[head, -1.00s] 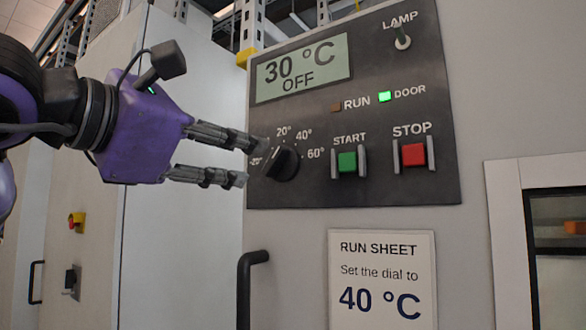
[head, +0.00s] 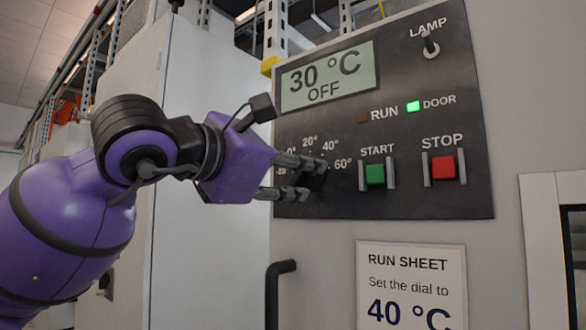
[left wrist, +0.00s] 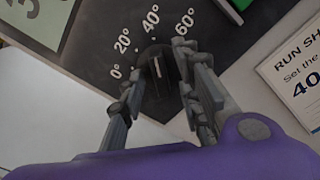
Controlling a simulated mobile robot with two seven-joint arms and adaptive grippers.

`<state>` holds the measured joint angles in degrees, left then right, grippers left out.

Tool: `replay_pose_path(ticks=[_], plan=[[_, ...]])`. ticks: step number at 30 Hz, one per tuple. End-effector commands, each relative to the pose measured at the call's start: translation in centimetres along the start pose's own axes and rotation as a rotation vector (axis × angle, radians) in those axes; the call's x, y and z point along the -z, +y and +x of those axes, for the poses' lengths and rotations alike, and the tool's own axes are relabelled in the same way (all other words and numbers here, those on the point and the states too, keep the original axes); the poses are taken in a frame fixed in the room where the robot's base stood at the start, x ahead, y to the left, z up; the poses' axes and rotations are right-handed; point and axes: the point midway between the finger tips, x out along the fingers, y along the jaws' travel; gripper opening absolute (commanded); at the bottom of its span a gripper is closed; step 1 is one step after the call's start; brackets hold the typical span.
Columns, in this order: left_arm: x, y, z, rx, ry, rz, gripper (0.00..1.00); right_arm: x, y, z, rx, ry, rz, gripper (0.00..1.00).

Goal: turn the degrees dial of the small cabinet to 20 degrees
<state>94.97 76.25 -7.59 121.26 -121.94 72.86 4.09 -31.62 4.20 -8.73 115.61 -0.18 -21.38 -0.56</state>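The degrees dial (head: 313,181) is a black knob low on the dark control panel, partly hidden by my left gripper (head: 313,178). In the left wrist view the dial (left wrist: 157,67) shows a pale pointer line aimed between the 20° and 40° marks. My left gripper (left wrist: 160,90) is open, its two fingers on either side of the dial. I cannot tell whether either finger touches it. The display (head: 328,76) reads 30 °C, OFF. My right gripper is not in view.
A green START button (head: 375,174) and a red STOP button (head: 444,167) sit right of the dial. A LAMP switch (head: 430,45) is above. A run sheet (head: 411,275) below reads 40 °C. A black handle (head: 275,290) stands out at lower left.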

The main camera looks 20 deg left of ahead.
Motion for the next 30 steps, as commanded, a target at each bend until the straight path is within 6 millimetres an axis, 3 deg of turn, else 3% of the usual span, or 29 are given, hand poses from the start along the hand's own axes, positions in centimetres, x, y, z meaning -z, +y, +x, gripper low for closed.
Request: replay_pose_path(ticks=[1,9,20,30], plan=[[0.01,-0.01,0.0,0.0,0.0,0.0,0.31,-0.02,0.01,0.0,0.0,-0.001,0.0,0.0],[0.0,-0.02,-0.03,0.001,0.0,0.0,0.0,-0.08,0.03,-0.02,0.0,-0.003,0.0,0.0],[-0.02,-0.02,-0.03,0.001,-0.001,-0.037,0.0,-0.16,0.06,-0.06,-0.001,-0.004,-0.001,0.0],[-0.05,-0.01,0.0,0.002,-0.002,-0.252,0.0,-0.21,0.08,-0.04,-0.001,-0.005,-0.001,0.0]])
